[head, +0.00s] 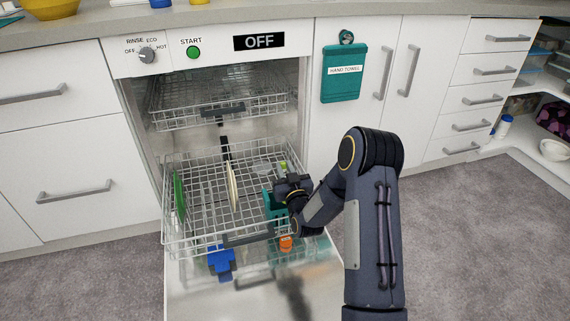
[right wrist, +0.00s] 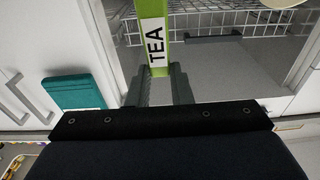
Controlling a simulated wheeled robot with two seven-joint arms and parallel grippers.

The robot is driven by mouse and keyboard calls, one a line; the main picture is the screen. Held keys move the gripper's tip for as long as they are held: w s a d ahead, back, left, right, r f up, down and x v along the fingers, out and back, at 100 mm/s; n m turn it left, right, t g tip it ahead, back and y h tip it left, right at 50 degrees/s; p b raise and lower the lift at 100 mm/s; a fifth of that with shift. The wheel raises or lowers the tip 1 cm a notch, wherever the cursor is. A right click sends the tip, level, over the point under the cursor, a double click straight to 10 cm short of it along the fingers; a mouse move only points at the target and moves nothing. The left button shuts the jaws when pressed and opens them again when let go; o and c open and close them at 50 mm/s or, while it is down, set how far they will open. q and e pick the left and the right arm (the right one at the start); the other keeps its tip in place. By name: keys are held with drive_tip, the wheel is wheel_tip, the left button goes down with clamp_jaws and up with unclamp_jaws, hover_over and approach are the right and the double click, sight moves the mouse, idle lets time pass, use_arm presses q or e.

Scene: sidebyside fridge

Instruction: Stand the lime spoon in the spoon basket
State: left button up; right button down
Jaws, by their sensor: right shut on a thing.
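The lime spoon (right wrist: 160,68) shows in the right wrist view as a lime bar with a white TEA label, between the fingers of my right gripper (right wrist: 157,88). My right gripper (head: 284,185) is shut on it. In the head view only a small lime bit (head: 284,165) shows just above the gripper. The teal spoon basket (head: 270,204) is at the right side of the pulled-out lower dishwasher rack, partly hidden by my gripper. The gripper is at or just above the basket; I cannot tell whether the spoon is inside it. My left gripper is out of view.
The lower rack (head: 200,238) holds a green board (head: 179,195) and a pale plate (head: 232,187). The upper rack (head: 190,108) is above and behind. The open door (head: 200,295) lies below, with blue (head: 221,262) and orange (head: 286,243) items showing near the rack front.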

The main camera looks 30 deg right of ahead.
drive_tip(key=shift+f, duration=3.55)
drive_tip(key=c, duration=1.2)
unclamp_jaws()
drive_tip(key=shift+c, duration=0.2)
drive_tip(key=shift+s, duration=0.1)
drive_tip(key=p+v, duration=0.2)
drive_tip(key=v, duration=0.5)
drive_tip(key=shift+s, duration=0.3)
